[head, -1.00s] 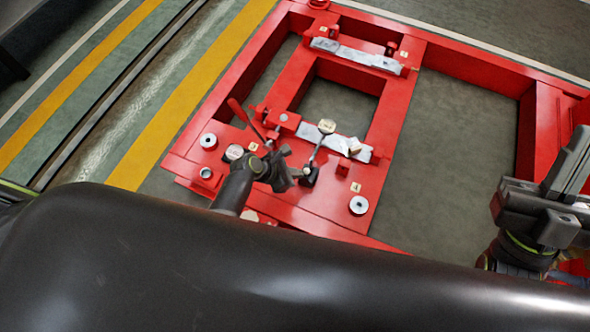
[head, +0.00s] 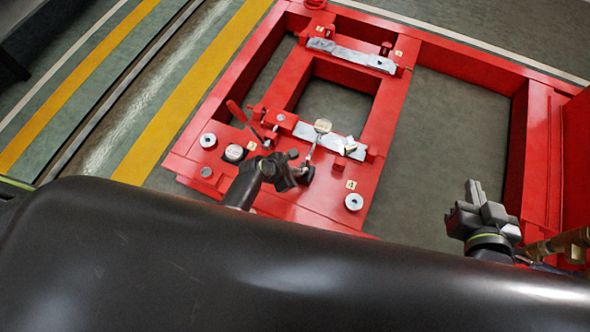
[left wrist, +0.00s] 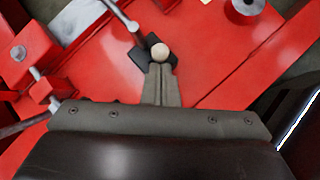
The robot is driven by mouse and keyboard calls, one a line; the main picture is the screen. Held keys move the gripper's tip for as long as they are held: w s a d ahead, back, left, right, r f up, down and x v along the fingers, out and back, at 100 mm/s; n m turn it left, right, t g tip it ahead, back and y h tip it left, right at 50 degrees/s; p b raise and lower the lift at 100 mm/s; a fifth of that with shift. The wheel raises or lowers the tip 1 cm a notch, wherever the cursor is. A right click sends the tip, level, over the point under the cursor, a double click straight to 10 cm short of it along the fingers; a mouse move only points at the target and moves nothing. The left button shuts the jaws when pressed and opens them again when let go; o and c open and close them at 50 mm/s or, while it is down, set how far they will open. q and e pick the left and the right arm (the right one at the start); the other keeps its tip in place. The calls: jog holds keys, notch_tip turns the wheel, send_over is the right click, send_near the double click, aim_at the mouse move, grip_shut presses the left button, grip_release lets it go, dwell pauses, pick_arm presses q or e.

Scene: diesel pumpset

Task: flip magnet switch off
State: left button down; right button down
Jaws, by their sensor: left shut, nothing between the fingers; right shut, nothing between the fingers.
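A dial indicator (head: 322,126) stands on a slanted rod on the red frame (head: 345,205). Its dark magnet base (head: 307,174) is partly hidden by my left gripper (head: 297,172). In the left wrist view the dark base (left wrist: 139,55) lies just beyond my left fingertips (left wrist: 160,68), which are closed together and empty. A pale round knob (left wrist: 160,50) shows right at the fingertips; I cannot tell whether they touch it. The rod (left wrist: 118,14) rises from the base toward the upper left. My right gripper (head: 482,205) is shut and empty, away from the base at the right.
Open floor (head: 450,120) shows inside the frame. A dark rounded body fills the bottom.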

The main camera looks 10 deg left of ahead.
jog(key=shift+s+f, duration=0.15)
jog(key=shift+f, duration=0.05)
jog(key=shift+r, duration=0.1)
jog(key=shift+r+p, duration=0.95)
jog(key=shift+r, duration=0.1)
